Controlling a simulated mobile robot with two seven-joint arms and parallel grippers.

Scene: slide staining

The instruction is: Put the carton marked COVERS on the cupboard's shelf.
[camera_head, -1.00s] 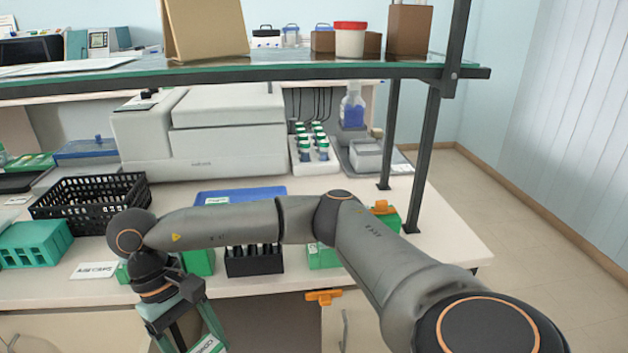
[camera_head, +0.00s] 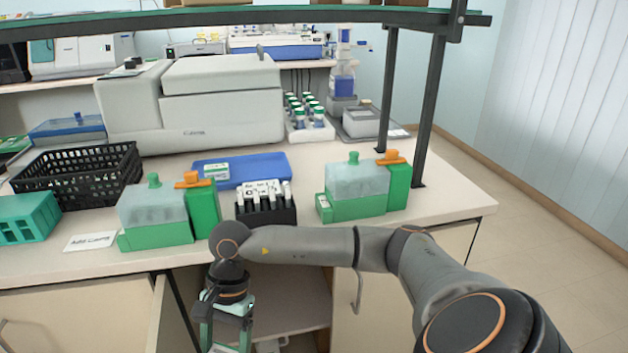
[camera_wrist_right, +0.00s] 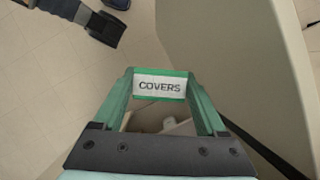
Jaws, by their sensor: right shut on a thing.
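My right gripper (camera_head: 226,335) points down in front of the bench. In the right wrist view its green fingers (camera_wrist_right: 162,100) are shut on the carton marked COVERS (camera_wrist_right: 160,87), a small white box with green edges. The carton shows only partly at the bottom of the head view (camera_head: 222,349). The cupboard under the bench stands open, with its door (camera_head: 176,312) swung out at the left. The gripper is in front of the opening, between the door and the shelf (camera_head: 295,300), which is partly hidden by my arm. My left gripper is not in view.
Two green staining boxes (camera_head: 158,228) (camera_head: 358,190), a black rack (camera_head: 266,210), a blue tray (camera_head: 240,170) and a black basket (camera_head: 80,172) stand on the benchtop (camera_head: 455,195). A closed cupboard door with a handle (camera_head: 357,292) is right of the opening. Pale objects (camera_head: 270,346) lie low inside.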

